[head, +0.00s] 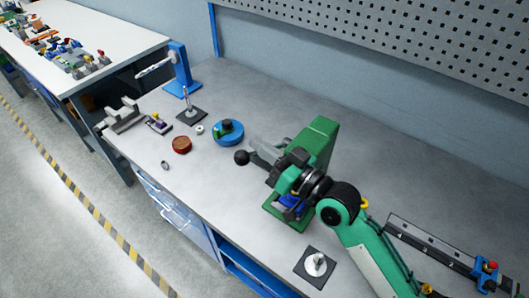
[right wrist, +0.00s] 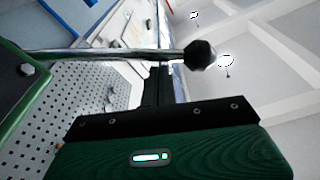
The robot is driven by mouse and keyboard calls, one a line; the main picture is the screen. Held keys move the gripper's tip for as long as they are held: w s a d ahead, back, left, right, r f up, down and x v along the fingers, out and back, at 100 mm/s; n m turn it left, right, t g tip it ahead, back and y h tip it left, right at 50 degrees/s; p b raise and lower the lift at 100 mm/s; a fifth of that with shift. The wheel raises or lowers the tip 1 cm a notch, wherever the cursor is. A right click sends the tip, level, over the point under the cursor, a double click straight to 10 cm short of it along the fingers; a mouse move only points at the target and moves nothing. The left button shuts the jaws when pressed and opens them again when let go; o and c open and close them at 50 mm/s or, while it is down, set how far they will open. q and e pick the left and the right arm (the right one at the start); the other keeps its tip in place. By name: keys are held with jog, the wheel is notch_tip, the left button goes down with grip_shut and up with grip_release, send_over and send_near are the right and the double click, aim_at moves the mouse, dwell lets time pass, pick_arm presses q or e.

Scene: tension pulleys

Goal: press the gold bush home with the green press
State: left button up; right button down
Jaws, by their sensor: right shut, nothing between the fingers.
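The green press (head: 322,138) stands on the grey bench, with its green base (head: 284,213) partly covered by my right arm. Its lever ends in a black ball knob (head: 241,157); the rod and knob (right wrist: 200,54) also cross the upper part of the right wrist view. My right gripper (head: 283,168) is at the press, close to the lever, shut with nothing held. Its dark fingers (right wrist: 155,90) appear below the rod; I cannot tell whether they touch it. A blue part (head: 291,202) shows low on the press. I cannot make out the gold bush. My left gripper is not in view.
A black plate with a pale knob (head: 315,264) lies in front. The bench behind the press is clear.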

jog(key=r+b+v, duration=0.1)
jog(key=b+v, duration=0.4)
jog(key=v, duration=0.5)
jog(key=shift+w+d, duration=0.1)
